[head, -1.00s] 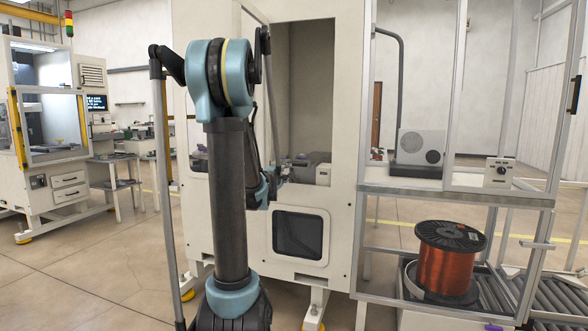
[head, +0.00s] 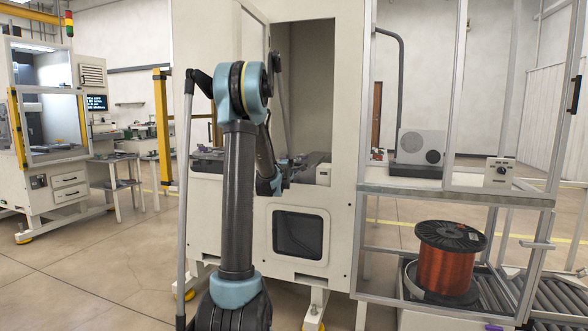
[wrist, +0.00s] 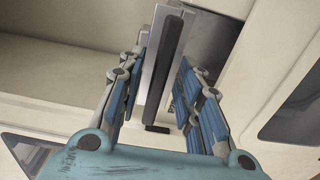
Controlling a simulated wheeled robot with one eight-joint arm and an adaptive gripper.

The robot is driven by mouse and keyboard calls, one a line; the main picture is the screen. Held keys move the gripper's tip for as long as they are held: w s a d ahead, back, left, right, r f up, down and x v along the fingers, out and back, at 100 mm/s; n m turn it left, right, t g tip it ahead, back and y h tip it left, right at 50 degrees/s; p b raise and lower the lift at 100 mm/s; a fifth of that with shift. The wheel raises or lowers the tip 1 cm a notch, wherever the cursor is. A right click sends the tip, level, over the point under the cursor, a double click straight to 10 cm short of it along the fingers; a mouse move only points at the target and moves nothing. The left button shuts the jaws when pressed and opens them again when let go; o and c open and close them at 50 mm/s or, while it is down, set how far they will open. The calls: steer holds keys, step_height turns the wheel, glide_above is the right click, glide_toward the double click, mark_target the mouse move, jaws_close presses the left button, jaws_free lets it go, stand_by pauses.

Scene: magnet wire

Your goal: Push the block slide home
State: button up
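A light grey metal piece with a long dark bar (wrist: 165,65), likely the block slide, lies ahead of my gripper in the wrist view. My gripper (wrist: 166,62) has two blue-padded fingers standing well apart, one on each side of the dark bar. I cannot tell whether a finger touches it. In the head view my gripper (head: 280,178) is at the lower edge of the opening in the cream machine cabinet (head: 343,225). Dark grey parts (head: 316,159) show just beyond it, and my arm hides some of the opening.
The cabinet walls bound the opening closely. A copper wire spool (head: 447,260) stands at the lower right beside a roller conveyor (head: 550,298). A grey box (head: 420,146) sits on the shelf above. Open floor (head: 70,275) lies to the left.

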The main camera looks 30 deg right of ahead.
steer(key=shift+w+d, duration=0.2)
steer(key=shift+d, duration=0.05)
steer(key=shift+c, duration=0.4)
jaws_close()
steer(key=x, duration=1.4)
steer(key=shift+r, duration=0.1)
steer(key=shift+o, duration=0.4)
jaws_free()
steer(key=shift+w, duration=0.1)
